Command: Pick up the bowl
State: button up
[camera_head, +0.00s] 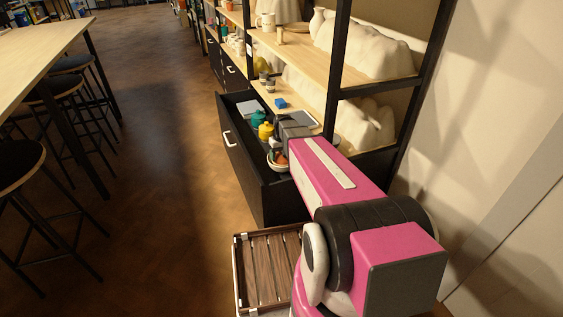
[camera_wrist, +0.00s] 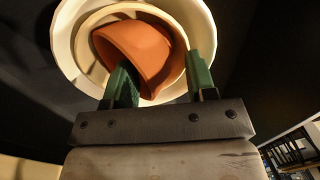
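In the wrist view, an orange-brown bowl (camera_wrist: 140,45) lies tilted inside a cream bowl (camera_wrist: 93,22), which sits in a larger pale bowl (camera_wrist: 66,38). My gripper (camera_wrist: 160,75) is open, its two green fingers spread wide at the near side of the bowls. The left finger overlaps the orange bowl's edge; the right overlaps the pale rims. I cannot tell whether either touches. In the head view, the pale bowl (camera_head: 276,166) and the orange bowl (camera_head: 281,157) show in the open drawer, partly covered by my pink arm. My fingertips are hidden there.
The black drawer (camera_head: 237,163) is pulled out under the shelves. It also holds a yellow pot (camera_head: 265,131) and a teal pot (camera_head: 257,118). A blue object (camera_head: 280,103) is on the shelf above. A slatted wooden tray (camera_head: 266,268) is in front. Open floor lies left.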

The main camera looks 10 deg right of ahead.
grip_shut()
jog(key=shift+r, duration=0.1)
